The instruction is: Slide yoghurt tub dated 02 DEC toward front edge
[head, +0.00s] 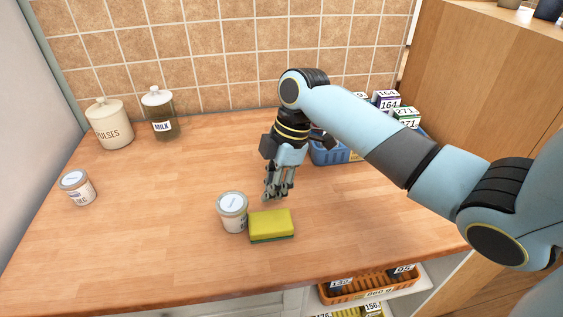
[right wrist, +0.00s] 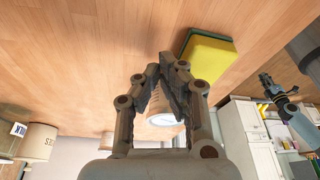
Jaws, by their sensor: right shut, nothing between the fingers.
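A white-lidded tub (head: 232,211) stands upright on the wooden counter, touching or nearly touching a sponge. A second white-lidded tub (head: 77,187) stands at the far left. I cannot read a date on either. My right gripper (head: 270,198) is shut and empty, low over the counter, behind and right of the middle tub. In the right wrist view, the tub (right wrist: 162,115) shows partly behind the shut fingers (right wrist: 172,62); I cannot tell whether they touch it. What looks like my left gripper (right wrist: 275,88) shows small at that view's right; its jaws are unclear.
The yellow-green sponge (head: 271,223) lies right of the middle tub. A pulses canister (head: 110,124) and a milk bottle (head: 160,115) stand at the back left. A blue basket (head: 330,153) with labelled boxes is behind my right arm. The counter's front left is clear.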

